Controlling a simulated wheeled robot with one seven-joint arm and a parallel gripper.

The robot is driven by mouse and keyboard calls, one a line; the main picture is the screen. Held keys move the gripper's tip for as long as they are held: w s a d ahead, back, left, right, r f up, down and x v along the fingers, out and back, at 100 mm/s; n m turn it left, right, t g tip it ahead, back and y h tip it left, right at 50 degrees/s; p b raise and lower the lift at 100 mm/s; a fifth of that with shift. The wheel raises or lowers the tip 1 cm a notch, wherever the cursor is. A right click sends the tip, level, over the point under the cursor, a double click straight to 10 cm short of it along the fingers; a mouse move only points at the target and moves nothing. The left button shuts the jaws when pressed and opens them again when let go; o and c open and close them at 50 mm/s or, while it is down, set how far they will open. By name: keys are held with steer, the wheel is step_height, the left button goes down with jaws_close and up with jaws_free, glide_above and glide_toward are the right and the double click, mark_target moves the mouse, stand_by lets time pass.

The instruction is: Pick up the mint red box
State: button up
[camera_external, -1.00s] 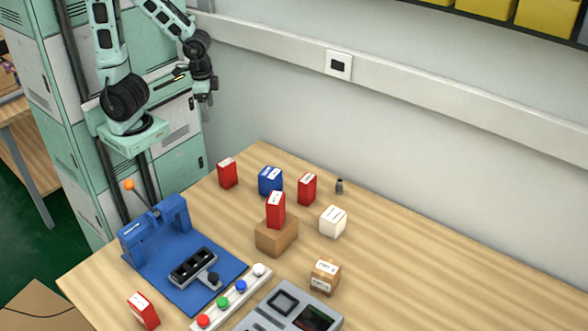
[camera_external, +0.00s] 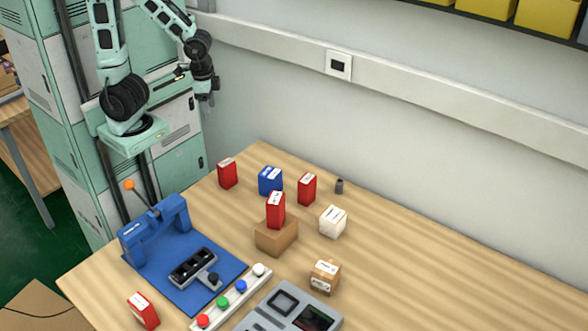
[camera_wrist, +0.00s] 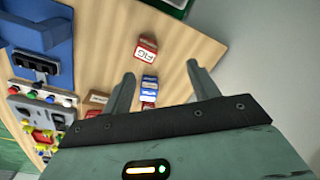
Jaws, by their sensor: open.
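Several red boxes stand on the table, and I cannot read "mint" on any of them. In the external view one is at the back left (camera_external: 227,175), one is right of the blue box (camera_external: 307,190), one is on a brown block (camera_external: 276,211) and one is at the front left (camera_external: 144,311). In the wrist view the nearest red box (camera_wrist: 147,49) reads "FIG"; another red box (camera_wrist: 148,104) shows partly beyond the blue one. My gripper (camera_external: 207,96) is open and empty, above and behind the table's back left corner; its spread fingers show in the wrist view (camera_wrist: 160,73).
A blue box (camera_external: 270,181) stands between two red boxes. The brown block (camera_external: 277,238), white box (camera_external: 333,222) and small brown box (camera_external: 325,277) are mid-table. A blue lever fixture (camera_external: 155,230), button strip (camera_external: 232,297) and grey device (camera_external: 290,310) fill the front. The right side is clear.

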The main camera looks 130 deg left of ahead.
steer(key=w+a+f+m+y+b, duration=0.1)
steer(key=w+a+m+b, duration=0.15)
steer(key=w+m, duration=0.35)
steer(key=w+a+f+m+y+b, duration=0.1)
steer(key=w+a+m, duration=0.2)
steer(key=w+m, duration=0.35)
steer(key=m+y+b, duration=0.2)
steer(key=m+b, duration=0.1)
steer(key=m, duration=0.9)
glide_toward(305, 179)
steer(key=p+x, duration=0.2)
steer(key=x, duration=0.5)
steer(key=shift+a+f, duration=0.15)
steer(key=shift+f, duration=0.15)
steer(key=shift+p+x, duration=1.05)
steer(key=shift+x, duration=1.7)
steer(key=shift+w+a, duration=0.1)
steer(key=c, duration=1.1)
